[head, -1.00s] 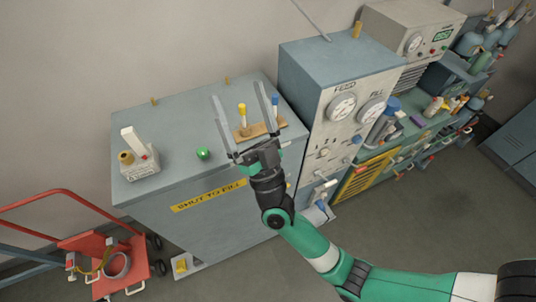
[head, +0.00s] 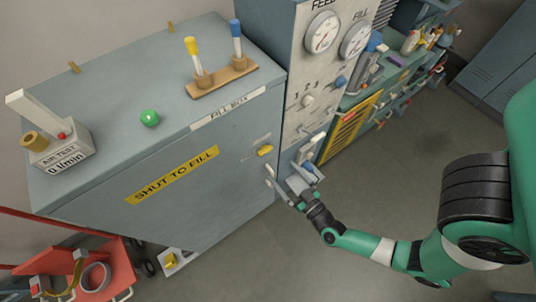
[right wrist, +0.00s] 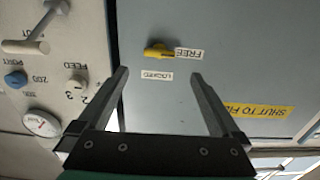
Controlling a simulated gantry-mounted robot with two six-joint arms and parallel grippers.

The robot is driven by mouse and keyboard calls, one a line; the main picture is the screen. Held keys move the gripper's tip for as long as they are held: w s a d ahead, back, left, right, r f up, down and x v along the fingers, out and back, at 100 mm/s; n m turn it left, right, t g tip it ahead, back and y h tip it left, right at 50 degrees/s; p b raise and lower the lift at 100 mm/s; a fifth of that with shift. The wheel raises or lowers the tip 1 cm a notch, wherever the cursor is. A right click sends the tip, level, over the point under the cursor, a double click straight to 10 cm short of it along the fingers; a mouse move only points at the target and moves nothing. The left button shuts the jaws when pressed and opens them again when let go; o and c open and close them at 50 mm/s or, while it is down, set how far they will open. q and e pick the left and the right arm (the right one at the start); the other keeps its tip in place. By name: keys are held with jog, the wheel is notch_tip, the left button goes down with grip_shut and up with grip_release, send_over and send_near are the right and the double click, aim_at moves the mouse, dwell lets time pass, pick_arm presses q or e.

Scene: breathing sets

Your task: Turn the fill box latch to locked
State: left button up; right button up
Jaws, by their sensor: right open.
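The fill box (head: 110,195) is a large grey-blue cabinet with a yellow "SHUT TO FILL" label on its front. Its small yellow latch (head: 265,151) is on the front near the right edge. In the right wrist view the latch (right wrist: 158,50) has its handle pointing at the FREE label (right wrist: 189,53). The LOCKED label (right wrist: 157,75) is a separate white tag beside it. My right gripper (head: 288,178) is open and empty, low in front of the latch. In the right wrist view its fingers (right wrist: 160,76) are spread, apart from the latch. My left gripper is out of view.
The gauge panel (head: 318,75) with knobs stands right beside the fill box. A wooden stand (head: 225,84) with yellow and blue pegs, a green ball (head: 149,118) and an air tester (head: 62,152) sit on top. A red cart (head: 105,270) is at lower left.

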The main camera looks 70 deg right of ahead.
aim_at(267, 152)
jog(key=b+x, duration=0.2)
jog(key=x, duration=0.8)
jog(key=shift+s, duration=0.1)
jog(key=c, duration=1.3)
